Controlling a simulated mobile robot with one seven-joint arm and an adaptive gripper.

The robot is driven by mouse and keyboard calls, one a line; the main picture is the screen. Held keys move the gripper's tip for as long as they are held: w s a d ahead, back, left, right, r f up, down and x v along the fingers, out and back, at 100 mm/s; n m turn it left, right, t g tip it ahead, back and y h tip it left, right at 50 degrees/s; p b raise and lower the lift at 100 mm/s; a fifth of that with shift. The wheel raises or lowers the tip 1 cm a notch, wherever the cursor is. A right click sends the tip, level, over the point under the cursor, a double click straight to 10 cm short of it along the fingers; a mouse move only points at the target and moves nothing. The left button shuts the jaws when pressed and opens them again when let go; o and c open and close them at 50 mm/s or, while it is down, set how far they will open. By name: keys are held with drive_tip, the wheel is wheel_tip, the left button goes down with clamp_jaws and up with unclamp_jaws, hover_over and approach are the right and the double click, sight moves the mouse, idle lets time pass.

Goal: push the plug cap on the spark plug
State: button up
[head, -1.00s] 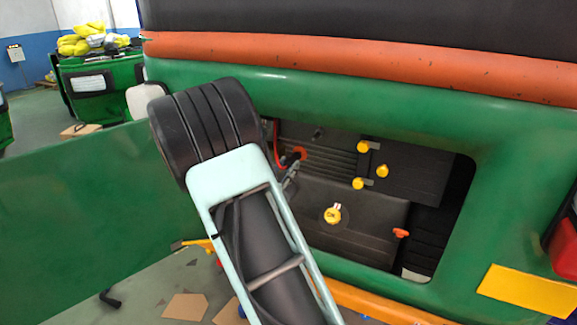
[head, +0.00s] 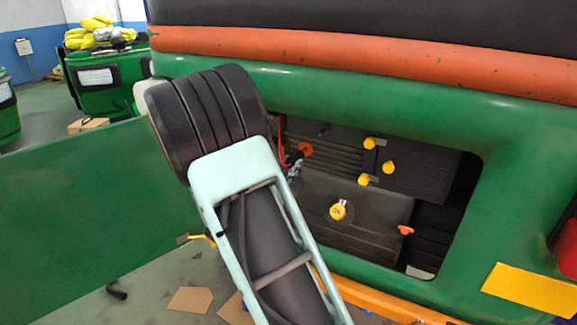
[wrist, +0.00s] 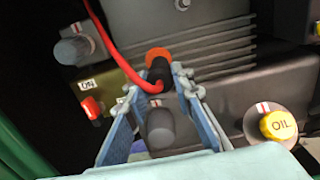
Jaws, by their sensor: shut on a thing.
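The black plug cap (wrist: 158,72) with its red cable (wrist: 118,55) shows in the wrist view, between the blue fingers of my gripper (wrist: 158,85). The fingers are closed on the cap. An orange-red disc (wrist: 158,54) sits at the cap's far end, against the finned engine block (wrist: 215,45). The spark plug itself is hidden behind the cap and disc, so I cannot tell how far the cap is on. In the head view my gripper (head: 294,170) reaches into the engine bay beside the orange disc (head: 305,149). My arm hides part of the bay.
A yellow oil cap (wrist: 281,125) is right of my gripper, and a red switch (wrist: 91,107) marked ON is left. Several yellow knobs (head: 370,143) stand on the engine's right side. The green body panel (head: 440,100) frames the opening. A green door (head: 90,205) stands at the left.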

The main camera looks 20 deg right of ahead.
drive_tip(key=p, duration=0.5)
approach(319, 135)
idle(0.9)
drive_tip(key=shift+b+x, duration=0.95)
drive_tip(key=shift+x, duration=2.25)
idle(3.0)
